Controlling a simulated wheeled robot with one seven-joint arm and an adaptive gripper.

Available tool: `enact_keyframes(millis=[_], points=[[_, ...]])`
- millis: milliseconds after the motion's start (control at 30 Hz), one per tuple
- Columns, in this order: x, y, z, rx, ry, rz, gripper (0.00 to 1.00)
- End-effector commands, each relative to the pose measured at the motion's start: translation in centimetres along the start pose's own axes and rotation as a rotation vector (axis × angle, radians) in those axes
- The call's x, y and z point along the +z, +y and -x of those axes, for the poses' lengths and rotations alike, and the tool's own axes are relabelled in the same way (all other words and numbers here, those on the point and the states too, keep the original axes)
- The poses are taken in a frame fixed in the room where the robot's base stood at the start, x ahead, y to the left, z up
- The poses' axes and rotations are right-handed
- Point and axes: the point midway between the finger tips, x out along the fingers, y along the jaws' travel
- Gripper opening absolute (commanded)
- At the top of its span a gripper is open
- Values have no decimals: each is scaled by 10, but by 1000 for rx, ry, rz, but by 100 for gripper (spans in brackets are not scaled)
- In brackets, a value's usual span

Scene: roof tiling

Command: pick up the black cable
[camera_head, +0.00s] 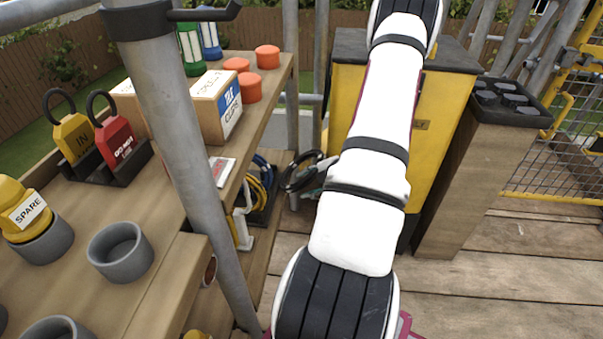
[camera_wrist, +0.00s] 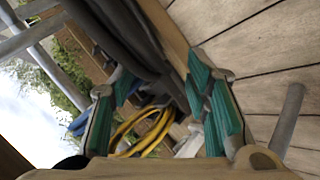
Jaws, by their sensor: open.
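The black cable (camera_head: 297,171) is a dark coil beside the lower shelf, just left of my forearm in the head view. In the wrist view the black cable (camera_wrist: 128,38) is a thick, blurred bundle of strands close ahead, crossing the upper middle beyond the fingertips. My gripper (camera_wrist: 162,95) is open, with teal pads on both fingers, and the bundle runs toward the gap between them. In the head view my gripper (camera_head: 318,176) is mostly hidden behind my arm, next to the coil. I cannot tell whether a finger touches the cable.
Yellow and blue cables (camera_head: 262,186) lie on the lower shelf; the yellow cable (camera_wrist: 140,132) also shows between my fingers. A grey pole (camera_head: 190,150) and the wooden shelf (camera_head: 90,215) stand left. A yellow cabinet (camera_head: 345,95) stands behind my arm. Plank floor (camera_head: 500,290) is clear at right.

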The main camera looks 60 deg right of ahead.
Motion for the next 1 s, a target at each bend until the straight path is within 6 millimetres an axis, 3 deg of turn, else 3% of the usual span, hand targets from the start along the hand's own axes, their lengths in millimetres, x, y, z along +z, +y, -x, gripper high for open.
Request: enact_keyframes(millis=[433,700,900,1000], points=[[-4,1,-48,-1,1,2,44],[-4,3,-51,0,0,1,44],[-4,2,-51,-1,0,1,0],[-4,2,-51,-1,0,1,0]])
